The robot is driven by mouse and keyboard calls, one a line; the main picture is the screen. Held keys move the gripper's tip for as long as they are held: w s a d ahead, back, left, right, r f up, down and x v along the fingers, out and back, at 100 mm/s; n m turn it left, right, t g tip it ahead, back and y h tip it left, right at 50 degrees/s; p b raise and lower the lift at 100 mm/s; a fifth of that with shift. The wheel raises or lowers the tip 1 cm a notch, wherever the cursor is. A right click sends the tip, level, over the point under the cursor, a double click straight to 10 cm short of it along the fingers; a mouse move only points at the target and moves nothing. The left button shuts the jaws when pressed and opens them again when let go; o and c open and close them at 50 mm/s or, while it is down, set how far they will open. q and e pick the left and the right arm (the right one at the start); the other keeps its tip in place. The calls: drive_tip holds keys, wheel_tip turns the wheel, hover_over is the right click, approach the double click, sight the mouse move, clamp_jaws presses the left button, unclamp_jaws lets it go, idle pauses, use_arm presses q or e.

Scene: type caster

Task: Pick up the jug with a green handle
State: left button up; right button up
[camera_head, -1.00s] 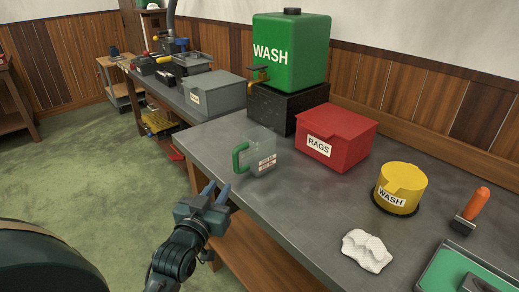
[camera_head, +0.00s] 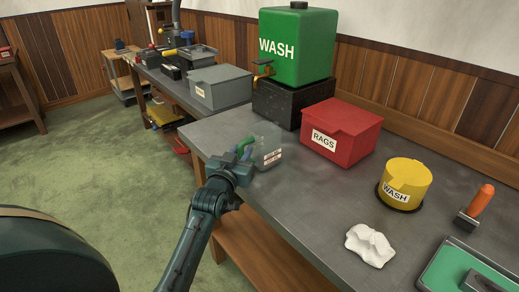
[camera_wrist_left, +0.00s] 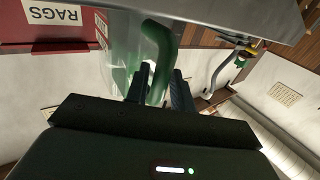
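The clear jug with a green handle (camera_head: 268,147) stands near the left edge of the grey workbench (camera_head: 310,200). Its green handle (camera_wrist_left: 160,58) runs between the fingers in the left wrist view. My left gripper (camera_head: 240,153) is at the handle side of the jug, its fingers apart on either side of the handle. Whether the fingers touch the handle is not clear. In the head view, the gripper body partly hides the handle and the jug's lower left. My right gripper is not in view.
Behind the jug, a green wash tank (camera_head: 298,45) sits on a black block (camera_head: 290,101). A red rags box (camera_head: 340,133) stands to the right. A yellow wash tub (camera_head: 405,183) and a white cloth (camera_head: 370,244) lie further right. Bench between them is clear.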

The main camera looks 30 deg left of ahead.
use_arm(q)
clamp_jaws()
drive_tip(key=shift+r, duration=0.15)
